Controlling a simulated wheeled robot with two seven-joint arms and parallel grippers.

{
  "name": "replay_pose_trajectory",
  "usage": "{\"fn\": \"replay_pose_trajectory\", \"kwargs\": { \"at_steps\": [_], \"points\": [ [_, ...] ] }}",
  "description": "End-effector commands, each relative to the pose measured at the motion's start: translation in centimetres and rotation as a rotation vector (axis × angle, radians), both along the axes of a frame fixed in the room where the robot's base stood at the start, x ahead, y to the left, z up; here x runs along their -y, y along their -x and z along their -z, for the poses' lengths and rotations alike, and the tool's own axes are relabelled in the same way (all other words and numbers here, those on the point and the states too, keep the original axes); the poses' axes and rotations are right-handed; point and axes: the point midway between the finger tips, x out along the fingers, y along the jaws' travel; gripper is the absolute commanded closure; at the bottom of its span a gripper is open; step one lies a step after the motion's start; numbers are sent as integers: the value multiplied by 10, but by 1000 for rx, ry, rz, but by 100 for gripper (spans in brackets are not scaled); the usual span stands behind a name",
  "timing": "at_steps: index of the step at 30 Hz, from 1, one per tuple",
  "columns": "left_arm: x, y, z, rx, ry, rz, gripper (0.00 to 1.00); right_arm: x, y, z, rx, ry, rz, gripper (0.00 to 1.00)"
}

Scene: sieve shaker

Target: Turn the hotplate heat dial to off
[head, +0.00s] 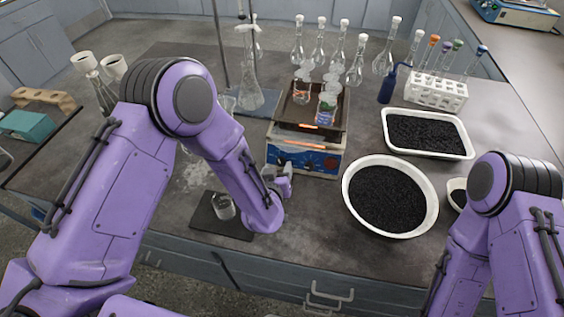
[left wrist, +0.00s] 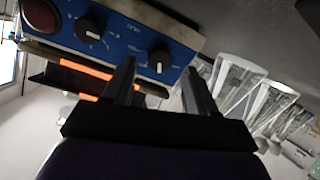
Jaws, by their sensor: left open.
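The hotplate (head: 318,157) stands at the middle of the bench, its blue front panel facing me and its top glowing orange. In the left wrist view the blue panel (left wrist: 128,40) is tilted and carries two black dials with white pointer marks. One dial (left wrist: 159,58) appears between my left fingertips; the other dial (left wrist: 91,29) lies further left, beside a dark red round part (left wrist: 40,17). The dial labels are too small to read. My left gripper (left wrist: 160,76) is open and empty, close in front of the panel; it also shows in the head view (head: 283,180).
Beakers (head: 327,106) stand on the hotplate. A white bowl (head: 390,196) and tray (head: 428,133) of black granules are to the right. A small beaker (head: 223,206) on a dark mat (head: 208,222) is near my left forearm. Several flasks stand behind.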

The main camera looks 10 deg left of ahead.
Motion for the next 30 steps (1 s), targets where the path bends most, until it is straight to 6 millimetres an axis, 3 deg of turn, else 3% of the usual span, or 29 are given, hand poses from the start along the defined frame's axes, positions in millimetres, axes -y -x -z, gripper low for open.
{"fn": "replay_pose_trajectory", "kwargs": {
  "at_steps": [6,14,19,20,30],
  "points": [
    [1,-25,10,0,0,3,43,0,0,-6,1,0,0,57],
    [1,-27,11,0,0,5,43,0,0,-6,0,0,0,57],
    [1,-27,11,0,0,5,95,0,0,-6,0,0,0,57],
    [1,-27,11,0,-1,5,99,0,0,-6,0,0,0,57],
    [3,-27,12,-1,39,-7,99,0,0,-3,0,0,0,57]
  ]
}}
